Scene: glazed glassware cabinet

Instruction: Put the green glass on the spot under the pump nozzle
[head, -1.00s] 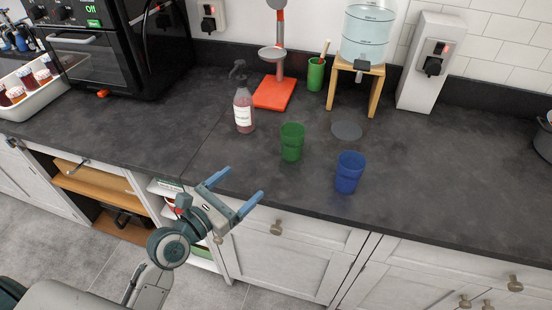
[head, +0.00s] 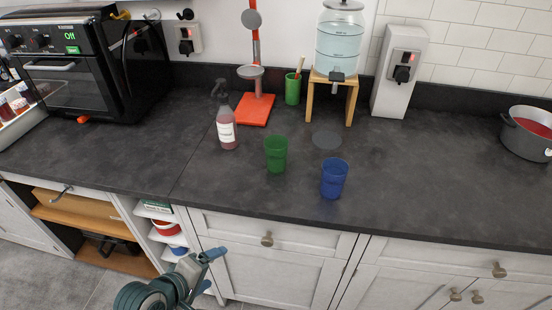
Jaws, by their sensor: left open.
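The green glass (head: 276,154) stands upright on the dark counter, left of the blue glass (head: 334,178). A round grey spot (head: 326,141) lies on the counter behind the blue glass and right of the green glass; nothing stands on it. The water dispenser (head: 341,45) stands on a wooden stand (head: 349,86) behind the spot, its tap facing front. A pump bottle (head: 226,122) with pinkish liquid stands left of the green glass. My left gripper (head: 215,268) is open and empty, low in front of the cabinet doors, below the counter edge. My right gripper is not in view.
A red-based stand (head: 254,109) and a green cup with a utensil (head: 293,89) stand at the back. A black oven (head: 95,65) is at left, a pot with red contents (head: 529,133) at right. The counter front is mostly clear.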

